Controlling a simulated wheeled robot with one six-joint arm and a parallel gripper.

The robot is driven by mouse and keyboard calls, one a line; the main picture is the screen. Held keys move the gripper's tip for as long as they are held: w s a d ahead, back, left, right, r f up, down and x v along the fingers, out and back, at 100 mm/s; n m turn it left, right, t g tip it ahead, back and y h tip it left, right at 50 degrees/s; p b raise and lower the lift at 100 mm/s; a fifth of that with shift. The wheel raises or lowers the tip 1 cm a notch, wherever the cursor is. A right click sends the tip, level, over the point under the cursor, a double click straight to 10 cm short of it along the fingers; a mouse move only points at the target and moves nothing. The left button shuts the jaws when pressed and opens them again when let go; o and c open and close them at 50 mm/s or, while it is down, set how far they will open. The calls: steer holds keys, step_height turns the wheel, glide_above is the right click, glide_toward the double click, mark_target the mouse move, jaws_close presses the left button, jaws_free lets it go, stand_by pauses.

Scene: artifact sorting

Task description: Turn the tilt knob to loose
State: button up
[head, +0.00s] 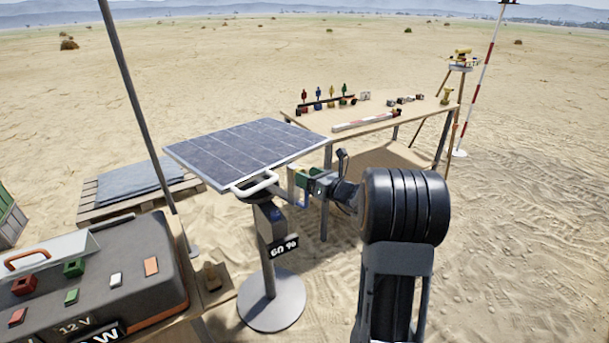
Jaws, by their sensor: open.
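A solar panel (248,152) sits tilted on a grey pedestal stand (269,280) with a round base. A white bar handle (255,187) runs along the panel's front edge. My gripper (296,188) is open beside the right front of the panel, just right of the post's top. Small blue and orange parts show around its fingertips. I cannot make out the tilt knob for sure; it may be hidden at the gripper or the panel mount. I cannot tell whether the gripper touches anything.
At lower left, a 12 V case (110,265) with coloured blocks stands on a bench. A pallet (130,190) lies on the left. Sand at right is clear.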

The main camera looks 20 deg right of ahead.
steer(key=shift+x, duration=0.8)
steer(key=shift+c, duration=0.3)
steer(key=c, duration=0.9)
steer(key=shift+o, duration=0.2)
steer(key=shift+f, duration=0.1)
